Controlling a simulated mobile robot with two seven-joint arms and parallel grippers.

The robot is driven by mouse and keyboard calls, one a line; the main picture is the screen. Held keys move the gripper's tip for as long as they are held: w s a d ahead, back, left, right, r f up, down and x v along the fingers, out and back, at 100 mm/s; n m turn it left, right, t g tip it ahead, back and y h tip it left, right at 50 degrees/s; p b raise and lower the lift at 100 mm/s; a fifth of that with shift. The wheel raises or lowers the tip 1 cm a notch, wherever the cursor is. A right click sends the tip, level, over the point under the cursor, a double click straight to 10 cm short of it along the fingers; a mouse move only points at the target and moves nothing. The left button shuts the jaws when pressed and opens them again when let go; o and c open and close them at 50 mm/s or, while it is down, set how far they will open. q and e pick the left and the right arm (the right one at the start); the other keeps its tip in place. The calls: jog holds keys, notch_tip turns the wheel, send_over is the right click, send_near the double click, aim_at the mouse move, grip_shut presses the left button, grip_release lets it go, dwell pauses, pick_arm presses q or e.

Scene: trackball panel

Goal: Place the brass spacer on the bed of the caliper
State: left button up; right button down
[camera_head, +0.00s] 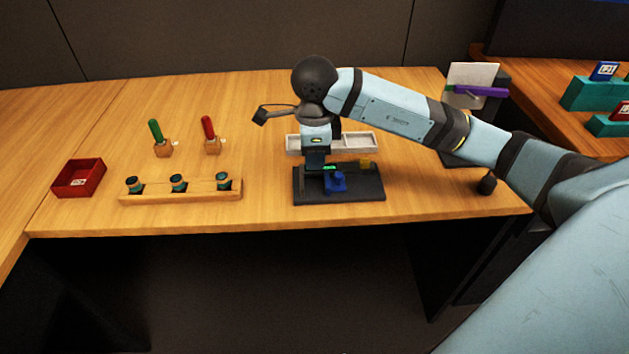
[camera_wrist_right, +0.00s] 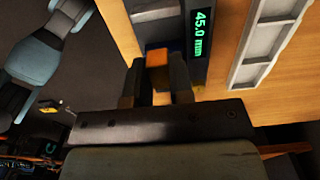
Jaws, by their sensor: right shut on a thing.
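The caliper (camera_head: 340,192) is a dark bed near the table's front edge, with a blue jaw part (camera_head: 336,181) and a green display (camera_head: 329,167). In the right wrist view its display (camera_wrist_right: 200,33) reads 45.0 mm. My right gripper (camera_head: 315,166) points down at the left part of the caliper. In the right wrist view the gripper (camera_wrist_right: 158,75) is shut on the orange-brown brass spacer (camera_wrist_right: 157,57), close to the caliper. Whether the spacer touches the bed is hidden. In the head view the gripper hides the spacer. My left gripper is not in view.
A pale divided tray (camera_head: 360,141) stands behind the caliper, and a small yellow piece (camera_head: 365,163) sits at the caliper's back right. A wooden rack (camera_head: 150,198) with dark cylinders, a red box (camera_head: 79,178) and two upright handled tools stand left. Table between rack and caliper is clear.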

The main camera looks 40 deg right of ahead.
aim_at(315, 188)
notch_tip(315, 188, down, 6)
jog(key=shift+f+b, duration=0.1)
jog(key=shift+b, duration=0.35)
jog(key=shift+f, duration=0.25)
jog(key=shift+f, duration=0.15)
jog(key=c, duration=1)
grip_release()
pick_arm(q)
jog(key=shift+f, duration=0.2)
